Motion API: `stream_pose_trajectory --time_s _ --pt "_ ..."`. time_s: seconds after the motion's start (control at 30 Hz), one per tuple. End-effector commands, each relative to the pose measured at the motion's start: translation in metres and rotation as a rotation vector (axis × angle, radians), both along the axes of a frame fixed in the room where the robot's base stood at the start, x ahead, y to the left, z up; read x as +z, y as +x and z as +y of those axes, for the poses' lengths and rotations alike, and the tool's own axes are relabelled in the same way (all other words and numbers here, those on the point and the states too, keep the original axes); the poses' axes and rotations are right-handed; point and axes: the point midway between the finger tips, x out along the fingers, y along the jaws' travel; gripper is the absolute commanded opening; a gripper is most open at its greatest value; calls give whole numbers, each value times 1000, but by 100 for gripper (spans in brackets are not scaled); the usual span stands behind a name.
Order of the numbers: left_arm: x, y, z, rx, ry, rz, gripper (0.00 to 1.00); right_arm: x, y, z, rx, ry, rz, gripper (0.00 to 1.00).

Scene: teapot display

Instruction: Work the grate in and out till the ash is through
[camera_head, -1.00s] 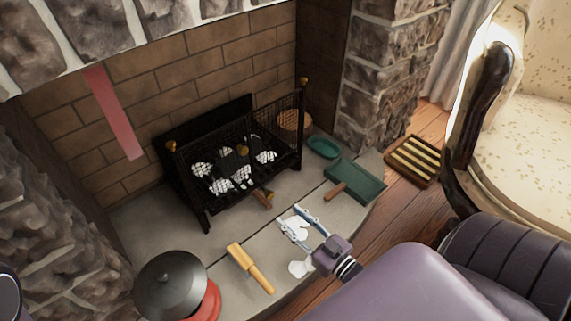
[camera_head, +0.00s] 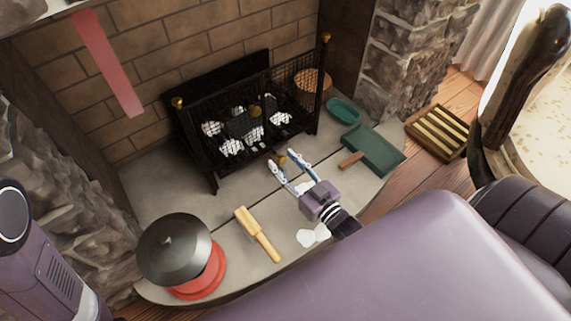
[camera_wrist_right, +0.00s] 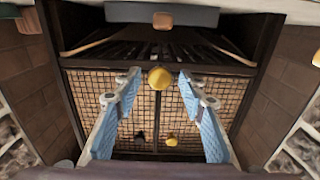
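The black fire basket (camera_head: 245,130) with wire-mesh sides stands on the hearth against the brick back. Dark lumps and white, ashy lumps (camera_head: 232,147) lie in it. A small brass-coloured knob (camera_head: 281,160) sticks out low at its front; I take it for the grate's handle. My right gripper (camera_head: 283,161) is open, its fingertips beside this knob. In the right wrist view a yellow knob (camera_wrist_right: 160,78) shows between the blue-padded fingers (camera_wrist_right: 160,75), with gaps on both sides. Mesh fills the view behind. My left gripper is out of view.
A white patch (camera_head: 312,236) lies below my right gripper. A slatted wooden rack (camera_head: 438,132) sits on the floor at right.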

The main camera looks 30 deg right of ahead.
Motion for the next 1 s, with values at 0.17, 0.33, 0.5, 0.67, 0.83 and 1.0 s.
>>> stream_pose_trajectory --time_s 0.17,0.33,0.5,0.67,0.83,1.0 --pt "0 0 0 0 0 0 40 0 0 0 0 0 0 37" --pt "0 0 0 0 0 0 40 0 0 0 0 0 0 18" --pt "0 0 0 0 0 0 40 0 0 0 0 0 0 0" --pt "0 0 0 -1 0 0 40 0 0 0 0 1 0 0" --pt "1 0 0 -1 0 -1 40 1 6 1 0 1 -2 0" --pt "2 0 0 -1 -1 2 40 1 31 4 -1 2 -3 0"
